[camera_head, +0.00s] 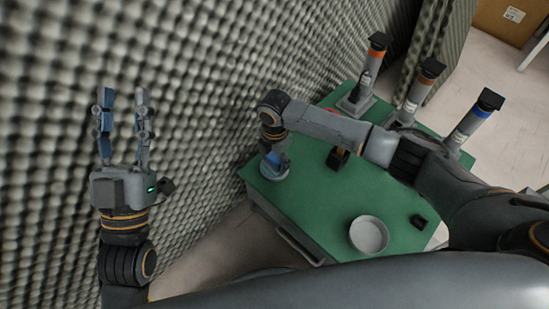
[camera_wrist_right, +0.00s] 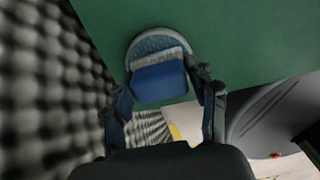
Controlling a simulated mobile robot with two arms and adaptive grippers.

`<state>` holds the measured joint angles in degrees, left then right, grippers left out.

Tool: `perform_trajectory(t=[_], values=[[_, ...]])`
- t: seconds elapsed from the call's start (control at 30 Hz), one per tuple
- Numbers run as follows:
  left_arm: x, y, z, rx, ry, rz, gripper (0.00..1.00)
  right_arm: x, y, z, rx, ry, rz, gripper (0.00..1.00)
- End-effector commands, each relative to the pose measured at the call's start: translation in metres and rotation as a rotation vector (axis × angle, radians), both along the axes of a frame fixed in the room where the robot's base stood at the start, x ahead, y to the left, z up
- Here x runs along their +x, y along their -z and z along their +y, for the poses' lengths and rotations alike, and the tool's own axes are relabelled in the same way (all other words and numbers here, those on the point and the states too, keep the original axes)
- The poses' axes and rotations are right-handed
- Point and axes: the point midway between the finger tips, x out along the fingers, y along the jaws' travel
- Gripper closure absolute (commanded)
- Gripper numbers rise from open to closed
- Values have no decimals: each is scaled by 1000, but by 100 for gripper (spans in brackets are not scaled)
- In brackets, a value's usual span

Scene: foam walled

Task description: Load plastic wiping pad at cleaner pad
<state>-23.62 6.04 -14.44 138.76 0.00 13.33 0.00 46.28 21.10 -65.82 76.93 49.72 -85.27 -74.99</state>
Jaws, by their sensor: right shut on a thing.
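My right gripper (camera_head: 274,148) points down at the left corner of the green table. In the right wrist view its fingers (camera_wrist_right: 165,86) are shut on a blue pad (camera_wrist_right: 158,84), which looks like the plastic wiping pad. The blue pad lies at a round-ended grey piece (camera_wrist_right: 146,44) with a light strip, likely the cleaner pad. That grey piece also shows in the head view (camera_head: 274,174). I cannot tell whether the blue pad touches it. My left gripper (camera_head: 124,98) is open and empty, fingers up, beside the foam wall.
The green table (camera_head: 320,205) also bears a white bowl (camera_head: 369,235), a small black object (camera_head: 418,221) and several upright grey tools along the far side, with orange (camera_head: 376,51) and blue (camera_head: 459,137) bands. A grey foam wall (camera_head: 200,130) stands close on the left.

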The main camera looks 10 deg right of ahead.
Motion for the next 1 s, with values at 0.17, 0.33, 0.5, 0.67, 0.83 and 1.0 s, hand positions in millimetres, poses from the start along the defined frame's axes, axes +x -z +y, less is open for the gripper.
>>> perform_trajectory(t=[0.17,0.33,0.5,0.67,0.83,1.0], values=[[10,13,-1,27,-4,90,60,-1,-3,-1,-3,0,4,67],[17,24,-1,48,-9,165,60,-1,-6,0,-1,0,2,67],[23,37,-1,70,-14,242,60,0,-10,0,-1,0,1,67],[28,49,0,90,-18,314,60,0,-13,0,-1,0,1,67],[31,63,1,109,-23,389,60,0,-15,0,0,0,0,67],[34,76,2,129,-27,464,60,0,-18,0,0,0,0,67]])
